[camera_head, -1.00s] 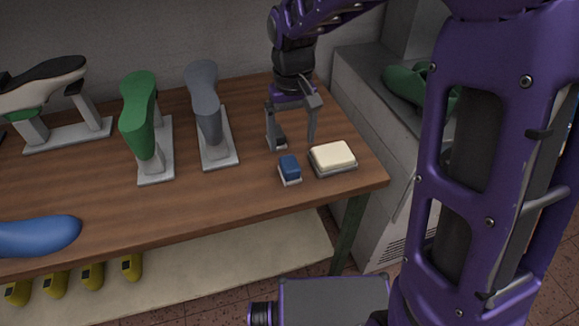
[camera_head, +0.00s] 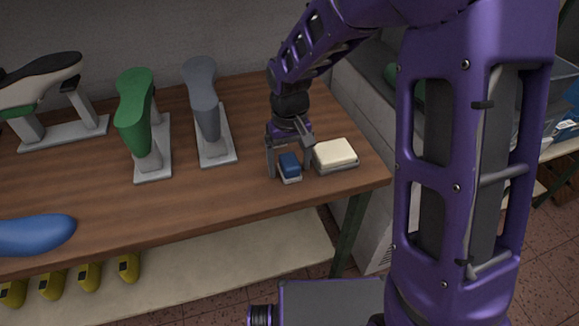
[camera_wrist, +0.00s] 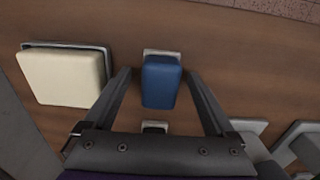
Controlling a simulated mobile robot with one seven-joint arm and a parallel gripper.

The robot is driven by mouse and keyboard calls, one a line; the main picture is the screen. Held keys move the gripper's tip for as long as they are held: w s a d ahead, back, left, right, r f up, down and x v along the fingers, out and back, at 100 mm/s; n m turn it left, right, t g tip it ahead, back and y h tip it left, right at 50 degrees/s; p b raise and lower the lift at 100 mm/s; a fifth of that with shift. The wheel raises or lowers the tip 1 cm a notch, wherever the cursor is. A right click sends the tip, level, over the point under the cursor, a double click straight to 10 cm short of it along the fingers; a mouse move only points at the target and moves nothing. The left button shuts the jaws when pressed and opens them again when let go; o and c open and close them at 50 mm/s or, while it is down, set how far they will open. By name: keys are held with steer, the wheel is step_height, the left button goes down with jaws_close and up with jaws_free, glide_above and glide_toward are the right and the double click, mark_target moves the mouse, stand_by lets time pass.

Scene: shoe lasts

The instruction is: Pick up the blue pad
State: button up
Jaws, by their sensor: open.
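The blue pad (camera_head: 289,165) is a small block on a light grey base (camera_head: 291,180) near the front right of the wooden table. It also shows in the wrist view (camera_wrist: 161,82), upright in the picture between the finger lines. My gripper (camera_head: 289,174) is open over the pad, with one finger to each side of it. In the wrist view, my gripper's fingers (camera_wrist: 159,72) show a gap on both sides of the pad. Whether the fingertips reach down to the table is hard to tell.
A cream pad (camera_head: 335,152) on a grey tray stands close to the right of my gripper. A grey last (camera_head: 205,105) and a green last (camera_head: 135,110) on stands are to the left. A blue last (camera_head: 35,235) lies at the front left. The table's front middle is clear.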

mark_target(291, 159)
jaws_close()
step_height(291, 159, up, 10)
steer(key=shift+r+p, duration=0.1)
steer(key=shift+p, duration=0.9)
steer(key=c, duration=0.6)
jaws_free()
steer(key=shift+c, duration=0.2)
steer(key=c, duration=0.6)
steer(key=shift+c, duration=0.2)
steer(key=shift+d, duration=0.1)
